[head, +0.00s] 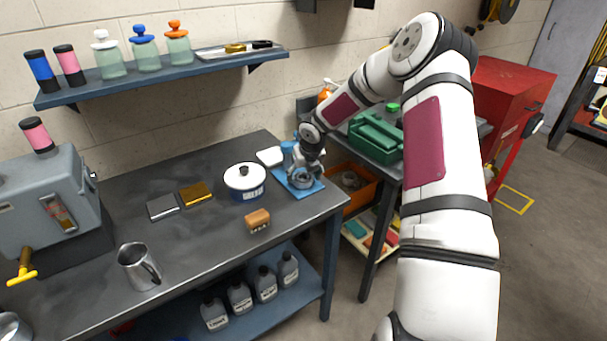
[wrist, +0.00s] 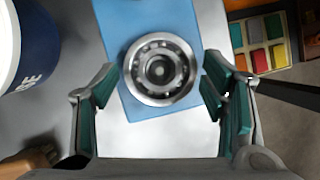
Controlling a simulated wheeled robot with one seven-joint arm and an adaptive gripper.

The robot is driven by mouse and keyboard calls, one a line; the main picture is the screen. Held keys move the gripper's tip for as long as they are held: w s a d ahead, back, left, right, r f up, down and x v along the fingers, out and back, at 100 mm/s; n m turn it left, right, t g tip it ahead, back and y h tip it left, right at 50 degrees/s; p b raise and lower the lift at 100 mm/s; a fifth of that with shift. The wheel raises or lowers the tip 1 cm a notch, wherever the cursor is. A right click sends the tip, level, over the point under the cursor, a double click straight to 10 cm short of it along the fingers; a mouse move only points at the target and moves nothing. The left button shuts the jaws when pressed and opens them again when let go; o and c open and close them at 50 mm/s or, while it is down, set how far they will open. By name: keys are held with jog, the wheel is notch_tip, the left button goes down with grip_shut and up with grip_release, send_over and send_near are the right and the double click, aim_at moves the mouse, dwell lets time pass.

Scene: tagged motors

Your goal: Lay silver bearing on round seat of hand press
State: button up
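The silver bearing (wrist: 160,70) lies flat over the blue base of the hand press (wrist: 128,25) in the wrist view. It covers the middle of the base, so the round seat is hidden and I cannot tell whether the bearing touches it. My gripper (wrist: 161,76) has its teal-padded fingers spread, one on each side of the bearing, with narrow gaps at its rim. In the head view my gripper (head: 306,168) points down over the press (head: 313,187) at the bench's right end, hiding part of it.
A navy pot with a white lid (head: 245,183) stands left of the press. A wooden-brown block (head: 257,220) lies in front. A white dish (head: 270,156) sits behind.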

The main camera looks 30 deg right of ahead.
jog(key=shift+r, duration=0.1)
jog(key=p+v, duration=0.1)
jog(key=v, duration=1.1)
jog(key=s+a+r+m+h, duration=0.3)
jog(key=s+a+r+m, duration=1)
jog(key=s+r+m, duration=0.35)
jog(key=s+a+r+m+y, duration=0.2)
jog(key=s+a+m, duration=0.3)
jog(key=s+m, duration=0.3)
jog(key=s+a+r+m+t+y, duration=0.1)
jog(key=s+a+r+m+y, duration=0.1)
jog(key=s+a+m, duration=0.3)
jog(key=s+m, duration=0.4)
jog(key=s, duration=0.1)
jog(key=shift+s, duration=0.35)
jog(key=shift+a+r, duration=0.1)
